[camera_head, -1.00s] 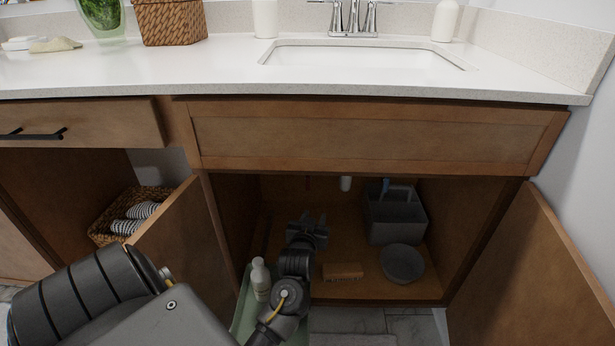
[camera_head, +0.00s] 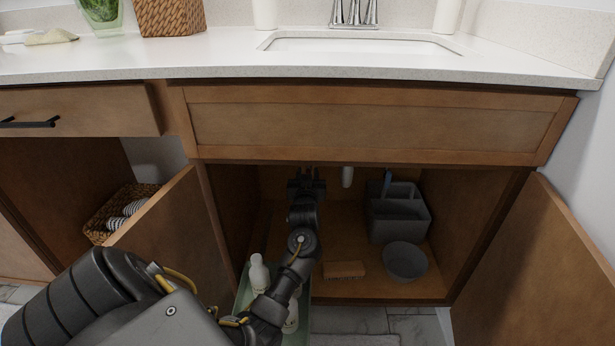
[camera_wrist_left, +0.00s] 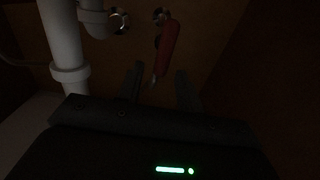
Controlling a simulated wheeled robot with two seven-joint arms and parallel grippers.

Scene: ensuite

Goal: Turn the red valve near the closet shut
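The red valve handle (camera_wrist_left: 167,48) shows in the left wrist view, long and tilted, on the dark back wall of the open cabinet under the sink. My left gripper (camera_wrist_left: 160,84) is open, its two fingers apart and pointing toward the wall. The lower end of the red handle lies between the fingertips in the picture; I cannot tell whether they touch it. In the head view my left gripper (camera_head: 307,178) is inside the cabinet near its back wall, and the valve is hidden there. My right gripper is not in view.
A white drain pipe (camera_wrist_left: 63,45) stands left of the valve. A grey caddy (camera_head: 397,212), a grey bowl (camera_head: 405,262) and a brown block (camera_head: 344,270) sit on the cabinet floor. A green tray (camera_head: 241,302) with bottles lies under my arm. Open doors flank the cabinet.

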